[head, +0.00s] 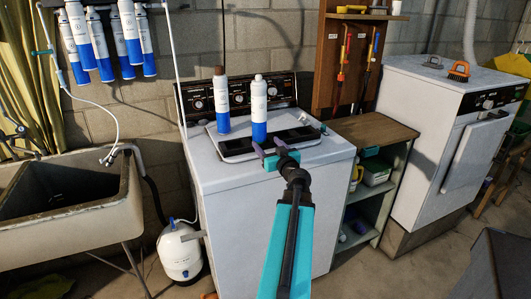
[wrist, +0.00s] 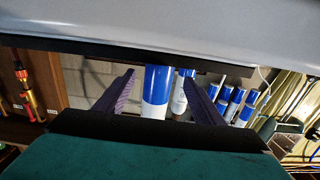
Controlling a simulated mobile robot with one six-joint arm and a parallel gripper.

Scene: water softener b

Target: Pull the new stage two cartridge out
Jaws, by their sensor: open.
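Two white cartridges with blue lower ends stand upright on the white washer (head: 240,180) in the head view. The left one (head: 222,97) has a brown top; the right one (head: 259,103) has a pale top. I cannot tell by label which is the new stage two cartridge. My gripper (head: 270,150) is open and empty, just in front of the right cartridge's blue base. In the wrist view, which looks upside down, the nearer cartridge (wrist: 156,85) appears between the purple fingers of my gripper (wrist: 158,76). The other cartridge (wrist: 180,98) is partly hidden behind it. Contact cannot be told.
Several similar cartridges (head: 128,35) hang on the wall at upper left, above a stone sink (head: 75,215). A white tank (head: 180,252) stands on the floor left of the washer. A wooden-topped shelf (head: 372,130) and a white dryer (head: 420,150) stand right.

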